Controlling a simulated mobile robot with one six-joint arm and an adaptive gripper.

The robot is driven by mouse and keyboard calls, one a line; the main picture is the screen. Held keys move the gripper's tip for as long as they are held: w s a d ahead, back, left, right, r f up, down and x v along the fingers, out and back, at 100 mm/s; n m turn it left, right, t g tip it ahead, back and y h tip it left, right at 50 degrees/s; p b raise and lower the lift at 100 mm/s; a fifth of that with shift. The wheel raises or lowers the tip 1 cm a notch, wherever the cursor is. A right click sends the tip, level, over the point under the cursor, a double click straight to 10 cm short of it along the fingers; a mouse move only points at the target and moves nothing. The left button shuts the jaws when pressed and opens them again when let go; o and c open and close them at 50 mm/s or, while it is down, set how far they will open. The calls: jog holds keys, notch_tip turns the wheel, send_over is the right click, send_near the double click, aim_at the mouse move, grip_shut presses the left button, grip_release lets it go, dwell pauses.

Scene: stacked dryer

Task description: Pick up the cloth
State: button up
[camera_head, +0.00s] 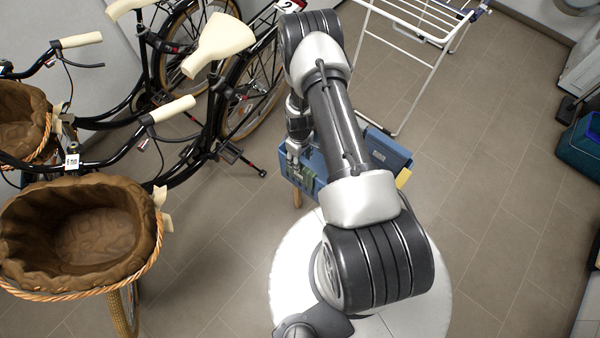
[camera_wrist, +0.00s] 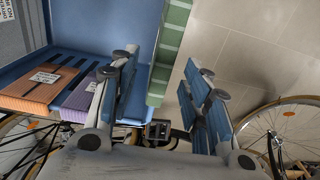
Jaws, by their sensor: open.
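A green striped cloth (camera_wrist: 170,50) hangs over the rim of a blue bin (camera_wrist: 70,22) in the wrist view. In the head view the green cloth (camera_head: 308,174) is a small patch on the bin's near left side, partly hidden by my arm. My gripper (camera_wrist: 160,75) is open, one finger over the bin's inside and the other outside its wall. The cloth's strip shows between the fingers; I cannot tell how deep it sits between them. In the head view my gripper (camera_head: 294,150) is at the bin's left edge, partly hidden.
Labelled orange (camera_wrist: 42,88) and purple (camera_wrist: 82,100) items lie in the bin. Something yellow (camera_head: 403,178) shows at its right side. Bicycles with a brown-lined basket (camera_head: 85,235) stand at the left. A white drying rack (camera_head: 425,30) stands behind. The floor at right is mostly clear.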

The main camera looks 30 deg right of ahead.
aim_at(300, 173)
notch_tip(300, 173, down, 3)
jog(key=shift+r, duration=0.1)
jog(key=f, duration=0.1)
jog(key=f+b, duration=0.1)
jog(key=f, duration=0.1)
jog(key=s+f+b, duration=0.1)
jog(key=f, duration=0.1)
jog(key=shift+a+f, duration=0.1)
jog(key=shift+f, duration=0.05)
jog(key=shift+c, duration=0.4)
grip_shut()
